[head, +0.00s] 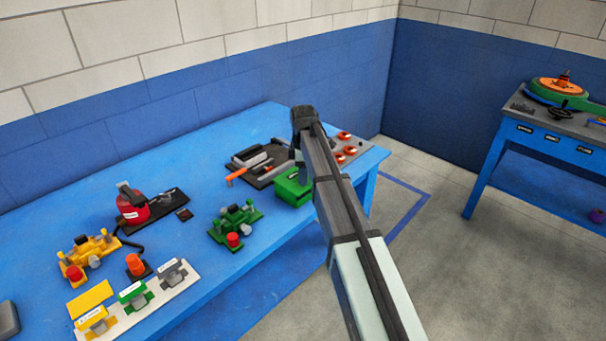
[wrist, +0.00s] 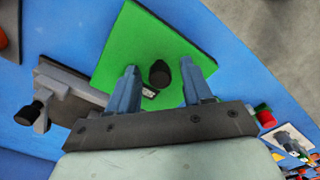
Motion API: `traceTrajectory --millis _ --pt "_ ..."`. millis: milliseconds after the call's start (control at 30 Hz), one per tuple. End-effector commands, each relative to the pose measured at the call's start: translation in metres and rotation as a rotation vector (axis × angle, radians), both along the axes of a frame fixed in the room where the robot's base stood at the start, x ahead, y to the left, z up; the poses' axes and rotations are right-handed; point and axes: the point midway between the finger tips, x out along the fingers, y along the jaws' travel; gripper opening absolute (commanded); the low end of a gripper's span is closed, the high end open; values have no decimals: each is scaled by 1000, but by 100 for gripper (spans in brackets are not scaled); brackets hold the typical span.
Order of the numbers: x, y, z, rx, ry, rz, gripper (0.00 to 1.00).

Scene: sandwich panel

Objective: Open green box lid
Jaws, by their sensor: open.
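The green box (head: 292,191) stands on the blue table near its front right edge, partly hidden behind my arm in the head view. In the wrist view its flat green lid (wrist: 130,45) fills the upper middle, and the lid looks shut. A black knob (wrist: 160,74) sits on it. My gripper (wrist: 158,65) is open, with one finger on each side of the knob. I cannot tell whether the fingers touch it. In the head view my arm hides the fingers.
A dark tray (head: 262,182) with an orange-handled tool lies behind the box. A panel with red discs (head: 346,152) is at the right. A green clamp device (head: 235,222), a red canister (head: 132,205) and a yellow device (head: 88,256) stand leftward.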

Motion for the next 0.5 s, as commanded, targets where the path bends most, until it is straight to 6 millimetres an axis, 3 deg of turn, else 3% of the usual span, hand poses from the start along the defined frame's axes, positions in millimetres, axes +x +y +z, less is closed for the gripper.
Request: traceTrajectory --millis 367,500 --pt "0 0 -5 0 -1 0 50" --pt "0 0 -5 0 -1 0 40"
